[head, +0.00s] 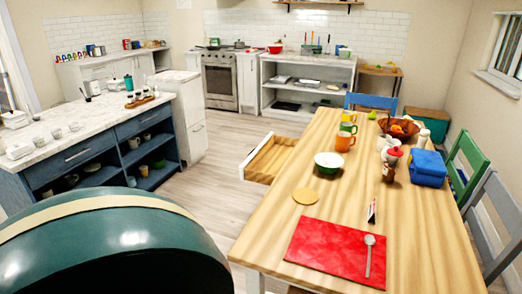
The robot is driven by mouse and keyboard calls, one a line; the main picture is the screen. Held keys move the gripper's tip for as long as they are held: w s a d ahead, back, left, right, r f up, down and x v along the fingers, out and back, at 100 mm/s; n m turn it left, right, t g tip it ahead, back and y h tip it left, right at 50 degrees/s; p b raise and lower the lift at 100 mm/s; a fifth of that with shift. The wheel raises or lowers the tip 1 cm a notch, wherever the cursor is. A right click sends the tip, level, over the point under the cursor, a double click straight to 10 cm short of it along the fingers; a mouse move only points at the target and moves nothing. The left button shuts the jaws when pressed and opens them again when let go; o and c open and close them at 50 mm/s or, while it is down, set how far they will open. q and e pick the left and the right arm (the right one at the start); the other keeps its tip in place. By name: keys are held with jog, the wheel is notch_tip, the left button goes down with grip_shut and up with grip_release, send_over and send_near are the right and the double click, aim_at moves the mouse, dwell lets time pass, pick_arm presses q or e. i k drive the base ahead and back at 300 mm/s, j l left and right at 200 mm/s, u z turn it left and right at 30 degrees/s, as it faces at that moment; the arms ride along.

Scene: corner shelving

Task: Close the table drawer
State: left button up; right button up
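The wooden table (325,205) runs from the bottom right towards the back. Its drawer (268,160) is open and sticks out from the table's left side, towards the aisle. The drawer has a white front and light wooden walls, and its visible inside looks empty. Neither of my grippers is in view, and nothing is seen touching the drawer.
A red placemat (335,252) with a spoon, a bowl (328,162), mugs (345,141) and a blue box (427,167) are on the table. The blue island (105,148) stands left. Wooden floor (215,185) between is clear. A large dark green rounded shape hides the lower left.

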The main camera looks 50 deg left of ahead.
aim_at(263, 164)
jog(key=k+j+u, duration=0.1)
jog(key=j, duration=0.55)
jog(key=k+j+u, duration=0.1)
jog(key=k+j, duration=0.15)
jog(key=j, duration=0.45)
jog(key=k+j, duration=0.1)
jog(key=j, duration=0.6)
jog(key=k+j+u, duration=0.15)
jog(key=j, duration=0.55)
jog(key=k+j+u, duration=0.1)
jog(key=j, duration=0.6)
jog(key=j+u, duration=0.1)
jog(key=j, duration=0.6)
jog(key=i+j+z, duration=0.15)
jog(key=i, duration=0.35)
jog(key=i+j+z, duration=0.1)
jog(key=i, duration=0.4)
jog(key=i+j+z, duration=0.15)
jog(key=i, duration=0.3)
jog(key=i+j+z, duration=0.1)
jog(key=i+j, duration=0.2)
jog(key=i, duration=0.2)
jog(key=i+j+z, duration=0.15)
jog(key=i+j, duration=0.15)
jog(key=i, duration=0.15)
